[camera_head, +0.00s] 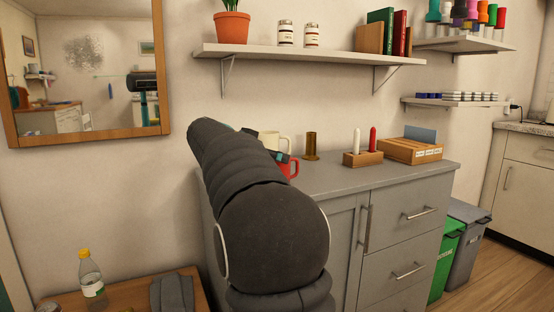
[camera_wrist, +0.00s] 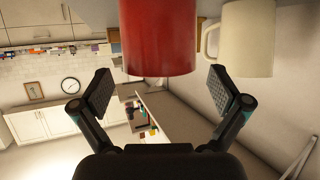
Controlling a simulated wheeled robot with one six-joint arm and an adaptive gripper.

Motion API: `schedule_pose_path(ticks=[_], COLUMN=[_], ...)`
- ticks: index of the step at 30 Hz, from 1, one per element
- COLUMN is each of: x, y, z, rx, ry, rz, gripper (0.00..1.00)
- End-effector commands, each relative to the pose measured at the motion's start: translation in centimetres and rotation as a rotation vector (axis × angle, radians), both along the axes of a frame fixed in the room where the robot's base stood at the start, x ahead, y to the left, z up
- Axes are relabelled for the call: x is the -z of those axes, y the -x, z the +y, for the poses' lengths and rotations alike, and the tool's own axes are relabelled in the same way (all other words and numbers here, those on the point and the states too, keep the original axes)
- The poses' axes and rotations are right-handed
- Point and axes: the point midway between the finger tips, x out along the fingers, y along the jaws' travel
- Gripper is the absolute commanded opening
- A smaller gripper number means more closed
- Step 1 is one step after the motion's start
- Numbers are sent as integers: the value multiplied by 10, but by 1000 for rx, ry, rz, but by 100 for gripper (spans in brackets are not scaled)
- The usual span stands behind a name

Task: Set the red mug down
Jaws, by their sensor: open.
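The red mug (camera_head: 292,168) is on the grey cabinet top (camera_head: 375,178), mostly hidden behind my arm in the head view. In the wrist view the red mug (camera_wrist: 158,38) is large at the top centre, just beyond my fingertips. My gripper (camera_wrist: 160,90) is open, its two fingers apart and nothing held between them. In the head view my arm hides most of the gripper. I cannot tell exactly how the mug's base meets the cabinet top.
A cream mug (camera_head: 285,142) stands close to the red mug; it also shows in the wrist view (camera_wrist: 248,38). A brown cylinder (camera_head: 311,146), a wooden block with a white and a red item (camera_head: 362,158), and a wooden organiser (camera_head: 410,150) stand to the right. A shelf (camera_head: 300,54) hangs above.

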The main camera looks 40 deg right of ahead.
Motion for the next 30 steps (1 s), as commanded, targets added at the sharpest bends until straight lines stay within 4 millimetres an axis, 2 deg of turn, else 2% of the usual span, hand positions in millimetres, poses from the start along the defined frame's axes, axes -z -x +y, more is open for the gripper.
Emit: schedule_pose_path(ticks=[1,6,12,18,26,30], x=[-3,-17,-28,-34,-34,-26], y=[1,6,10,13,14,25], z=[12,44,71,82,83,93], rx=[-3,-4,-2,0,-1,-48], ry=[1,1,0,0,-2,-40], rz=[-3,-2,0,0,2,49], gripper=[99,99,99,99,99,99])
